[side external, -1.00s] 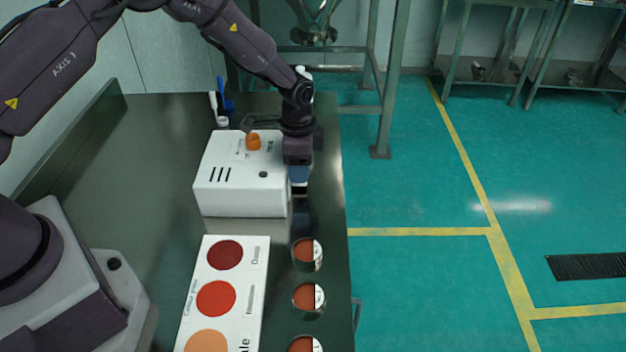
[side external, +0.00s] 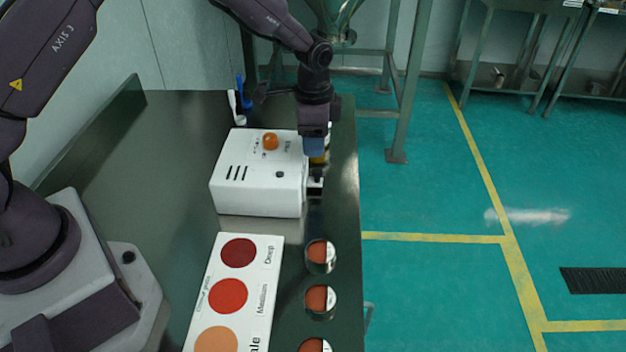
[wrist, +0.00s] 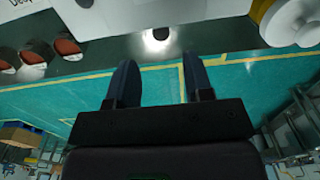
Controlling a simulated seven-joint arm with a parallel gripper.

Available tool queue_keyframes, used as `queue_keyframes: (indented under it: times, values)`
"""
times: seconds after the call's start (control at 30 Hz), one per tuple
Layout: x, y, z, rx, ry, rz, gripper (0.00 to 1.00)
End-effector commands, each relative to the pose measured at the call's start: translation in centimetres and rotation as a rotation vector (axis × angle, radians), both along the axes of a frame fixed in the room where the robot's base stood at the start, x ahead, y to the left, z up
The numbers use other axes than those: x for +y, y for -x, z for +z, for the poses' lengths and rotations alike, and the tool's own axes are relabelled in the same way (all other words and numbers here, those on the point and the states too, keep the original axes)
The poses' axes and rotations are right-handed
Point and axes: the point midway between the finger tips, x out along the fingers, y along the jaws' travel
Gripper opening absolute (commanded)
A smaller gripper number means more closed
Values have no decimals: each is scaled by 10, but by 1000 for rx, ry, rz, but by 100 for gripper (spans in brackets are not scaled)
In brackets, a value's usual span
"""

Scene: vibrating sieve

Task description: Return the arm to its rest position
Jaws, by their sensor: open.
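My gripper (side external: 315,153) hangs pointing down just off the right side of the white box (side external: 258,190), near its upper right edge. In the wrist view my gripper (wrist: 160,75) has its two dark blue fingers well apart, with only floor seen between them. Nothing is held. The white box has an orange knob (side external: 270,142) on top. A yellow and white part (wrist: 293,20) shows at the upper right of the wrist view; in the side view it is mostly hidden behind my fingers.
A colour chart (side external: 242,295) lies in front of the box, with several round pans of reddish powder (side external: 320,253) beside it. Blue and white upright handles (side external: 240,95) stand behind the box. The dark bench (side external: 150,175) is bare at left. A metal frame (side external: 397,110) stands beyond its right edge.

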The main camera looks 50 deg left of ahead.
Motion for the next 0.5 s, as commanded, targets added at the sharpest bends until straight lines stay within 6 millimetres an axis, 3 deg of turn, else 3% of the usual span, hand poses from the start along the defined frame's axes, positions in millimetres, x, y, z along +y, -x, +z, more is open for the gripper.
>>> queue_keyframes:
  times: [0.13, 0.27, 0.5]
  values:
    - [3, 12, 55, -57, -4, 70, 47]
    - [7, 38, 113, -122, 0, 167, 47]
    - [15, 107, 195, -238, 27, 355, 47]
